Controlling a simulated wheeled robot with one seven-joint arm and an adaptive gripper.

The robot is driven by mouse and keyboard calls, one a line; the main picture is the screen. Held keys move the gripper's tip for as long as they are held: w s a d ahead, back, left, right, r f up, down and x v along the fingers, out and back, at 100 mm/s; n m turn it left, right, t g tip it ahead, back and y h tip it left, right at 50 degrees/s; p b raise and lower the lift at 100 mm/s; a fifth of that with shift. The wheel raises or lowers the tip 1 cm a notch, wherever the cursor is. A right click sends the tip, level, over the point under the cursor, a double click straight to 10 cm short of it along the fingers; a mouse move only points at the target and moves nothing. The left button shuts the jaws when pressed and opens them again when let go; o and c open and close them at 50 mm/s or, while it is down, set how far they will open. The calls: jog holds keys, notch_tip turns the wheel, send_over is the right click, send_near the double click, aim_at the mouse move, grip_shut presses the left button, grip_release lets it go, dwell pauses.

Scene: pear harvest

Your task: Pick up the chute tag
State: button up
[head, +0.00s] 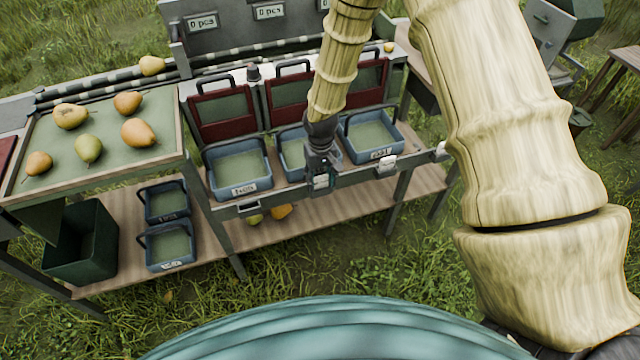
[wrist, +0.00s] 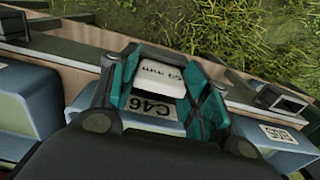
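A white chute tag (wrist: 161,78) with dark print sits between the fingers of my gripper (wrist: 160,72) in the wrist view. The teal finger pads lie close along both its sides; whether they press on it is unclear. In the head view my gripper (head: 321,178) points down at the front rail (head: 285,194), before the middle blue bin (head: 294,150), with the tag (head: 321,181) showing between its fingers. The tag is at rail height; its lower edge and mount are partly hidden.
Blue bins (head: 240,188) and (head: 384,155) flank the middle one. A dark empty-looking holder (head: 249,207) is on the rail at left. Pears lie on the green-topped tray (head: 108,165). A lower wooden shelf (head: 215,240) runs beneath; grass is in front.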

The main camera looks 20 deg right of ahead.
aim_at(321, 176)
jog(key=shift+c, duration=1.4)
jog(key=shift+r, duration=0.75)
jog(key=shift+r+b, duration=0.4)
jog(key=shift+r, duration=0.55)
jog(key=s+r+b, duration=0.2)
jog(key=s, duration=1.4)
notch_tip(321, 176, up, 7)
jog(key=p, duration=0.6)
jog(key=shift+d+f, duration=0.2)
jog(key=shift+d, duration=0.05)
